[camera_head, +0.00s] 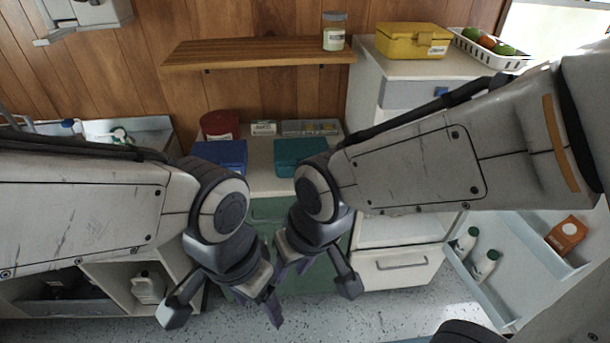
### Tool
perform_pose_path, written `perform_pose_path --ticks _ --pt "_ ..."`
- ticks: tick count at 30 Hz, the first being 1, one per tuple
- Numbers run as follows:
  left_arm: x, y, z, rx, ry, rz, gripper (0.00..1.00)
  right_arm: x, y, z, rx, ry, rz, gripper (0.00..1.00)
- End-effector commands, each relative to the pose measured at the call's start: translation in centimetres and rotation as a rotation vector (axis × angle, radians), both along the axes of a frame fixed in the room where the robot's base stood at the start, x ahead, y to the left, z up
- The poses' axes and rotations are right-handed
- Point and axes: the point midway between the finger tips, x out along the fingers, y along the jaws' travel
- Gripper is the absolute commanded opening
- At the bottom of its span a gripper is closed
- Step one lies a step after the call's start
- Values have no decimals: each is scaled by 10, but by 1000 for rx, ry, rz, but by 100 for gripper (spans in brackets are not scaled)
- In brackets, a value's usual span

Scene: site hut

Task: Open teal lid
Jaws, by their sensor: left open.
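A teal box with a teal lid (296,151) stands on the counter in the head view, right of a blue box (220,154). The lid appears closed. My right forearm and wrist hide part of the teal box's right side. My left gripper (222,316) is low in front of the counter, its fingers spread and empty. My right gripper (314,283) hangs beside it, slightly higher, its fingers apart with nothing visible between them. Both grippers are below and in front of the teal box, apart from it. The two grippers are close together and overlap in the picture.
A red round tin (220,124), a small labelled box (263,128) and a tray (310,128) stand behind the boxes. A wooden shelf (250,52) with a jar (334,32) overhangs the counter. A yellow box (405,41) is upper right. An open door with shelves (510,278) stands right.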

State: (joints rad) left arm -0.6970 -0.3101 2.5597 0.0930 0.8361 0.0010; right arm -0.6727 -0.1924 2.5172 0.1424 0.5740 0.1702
Motion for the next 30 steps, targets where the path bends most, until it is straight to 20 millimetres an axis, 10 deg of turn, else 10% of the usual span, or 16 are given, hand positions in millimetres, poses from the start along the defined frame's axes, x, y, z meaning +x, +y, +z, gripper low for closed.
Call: perform_pose_path --ticks 7,15,30 --pt "0 0 -87 1 1 0 70 149 59 -93 400 -228 -626 38" --pt "0 0 -157 1 1 -1 70 283 45 -151 953 -491 -1185 38" --pt "0 0 -190 0 0 -1 70 340 1 -166 1437 -694 -1389 38"
